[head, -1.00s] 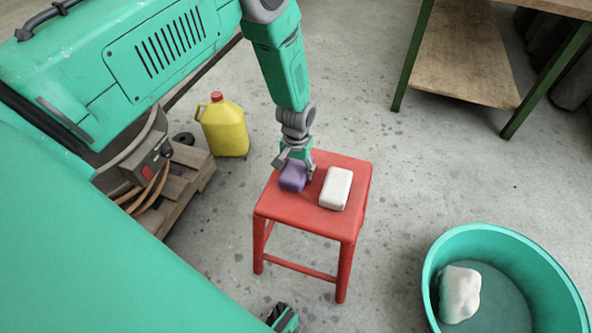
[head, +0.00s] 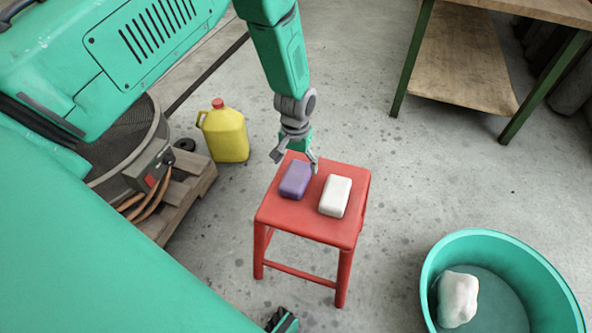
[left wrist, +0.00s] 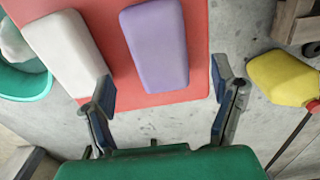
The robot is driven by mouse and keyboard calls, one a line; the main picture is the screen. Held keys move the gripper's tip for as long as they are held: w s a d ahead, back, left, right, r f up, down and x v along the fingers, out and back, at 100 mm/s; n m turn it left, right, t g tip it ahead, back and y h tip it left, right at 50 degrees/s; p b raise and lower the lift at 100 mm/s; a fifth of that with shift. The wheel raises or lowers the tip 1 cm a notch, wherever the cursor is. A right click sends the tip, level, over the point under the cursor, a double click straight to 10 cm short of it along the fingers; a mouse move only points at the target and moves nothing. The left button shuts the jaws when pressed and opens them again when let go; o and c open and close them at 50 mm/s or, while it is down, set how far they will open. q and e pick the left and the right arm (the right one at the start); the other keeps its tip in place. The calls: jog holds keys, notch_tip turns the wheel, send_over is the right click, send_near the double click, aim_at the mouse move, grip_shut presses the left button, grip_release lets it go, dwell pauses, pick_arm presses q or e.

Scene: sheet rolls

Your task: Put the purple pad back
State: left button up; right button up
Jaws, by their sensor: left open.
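The purple pad (head: 295,179) lies flat on the red stool (head: 283,212), on the left part of its seat. It also shows in the left wrist view (left wrist: 155,45). A white pad (head: 335,196) lies beside it on the right, with a narrow gap between them. My left gripper (head: 295,163) is open and empty, just above and behind the purple pad. In the left wrist view the spread fingers (left wrist: 165,84) stand apart from the purple pad, with its near end between and beyond them.
A teal tub (head: 440,252) with a white lump (head: 458,299) in it stands at the lower right. A yellow jug (head: 225,135) stands left of the stool. A green-legged workbench (head: 465,60) is at the back right. Open concrete floor surrounds the stool.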

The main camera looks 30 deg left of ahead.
aim_at(295, 174)
pick_arm(q)
notch_tip(295, 174, up, 6)
jog(key=p, duration=0.1)
jog(key=s+d+f+m, duration=0.1)
jog(key=s+f, duration=0.3)
jog(key=s, duration=0.5)
jog(key=s+d+f+m, duration=0.1)
jog(key=s+f, duration=0.2)
jog(key=s, duration=0.5)
jog(key=s+d+r+m, duration=0.1)
jog(key=s, duration=1.2)
jog(key=shift+d+r+t, duration=0.15)
jog(key=shift+r+t, duration=0.15)
